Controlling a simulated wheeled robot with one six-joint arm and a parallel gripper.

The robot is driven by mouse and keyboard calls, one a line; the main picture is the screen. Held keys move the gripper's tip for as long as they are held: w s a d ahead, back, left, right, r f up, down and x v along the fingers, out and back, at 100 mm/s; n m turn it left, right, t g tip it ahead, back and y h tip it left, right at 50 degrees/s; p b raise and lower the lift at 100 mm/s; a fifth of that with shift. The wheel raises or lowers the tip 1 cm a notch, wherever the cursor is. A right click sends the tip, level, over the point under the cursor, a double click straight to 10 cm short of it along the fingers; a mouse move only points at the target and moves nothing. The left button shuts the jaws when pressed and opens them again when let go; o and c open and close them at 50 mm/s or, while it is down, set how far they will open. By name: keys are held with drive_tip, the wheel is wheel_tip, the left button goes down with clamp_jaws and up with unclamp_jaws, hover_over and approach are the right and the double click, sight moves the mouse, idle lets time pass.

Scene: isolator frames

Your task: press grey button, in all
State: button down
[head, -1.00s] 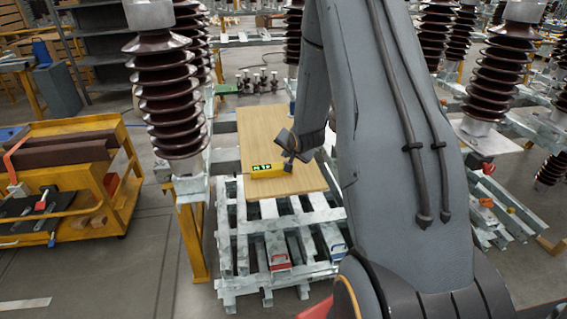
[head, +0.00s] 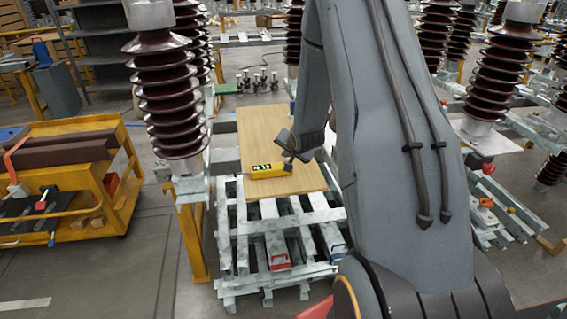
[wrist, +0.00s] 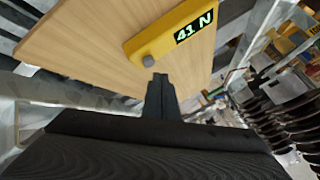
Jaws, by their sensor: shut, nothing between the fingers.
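A yellow box (head: 268,171) with a lit display lies on a wooden board (head: 262,130). In the wrist view the yellow box (wrist: 175,38) shows a display (wrist: 194,28) reading "41 N". A round grey button (wrist: 149,61) sits at the end of the box nearest my gripper. My gripper (wrist: 160,77) is shut and empty, its fingertips right at the button. In the head view my gripper (head: 288,166) is at the right end of the box, and the button is hidden there. I cannot tell for sure whether the tips touch it.
The board rests on a grey metal frame (head: 240,245). Tall brown ribbed insulators (head: 170,95) stand to the left and right. A yellow cart (head: 85,130) stands at the left. Red and blue clamps (head: 278,262) are low on the frame.

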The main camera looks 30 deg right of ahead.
idle(0.3)
drive_tip(key=shift+s+f, duration=0.15)
drive_tip(key=shift+f, duration=0.3)
drive_tip(key=shift+f+b, duration=0.35)
drive_tip(key=shift+f, duration=0.15)
idle(0.9)
drive_tip(key=shift+r, duration=0.1)
drive_tip(key=shift+r+p, duration=0.7)
drive_tip(key=shift+r, duration=0.15)
wheel_tip(320, 180, up, 5)
drive_tip(key=p, duration=0.3)
drive_tip(key=shift+p, duration=0.35)
idle(0.5)
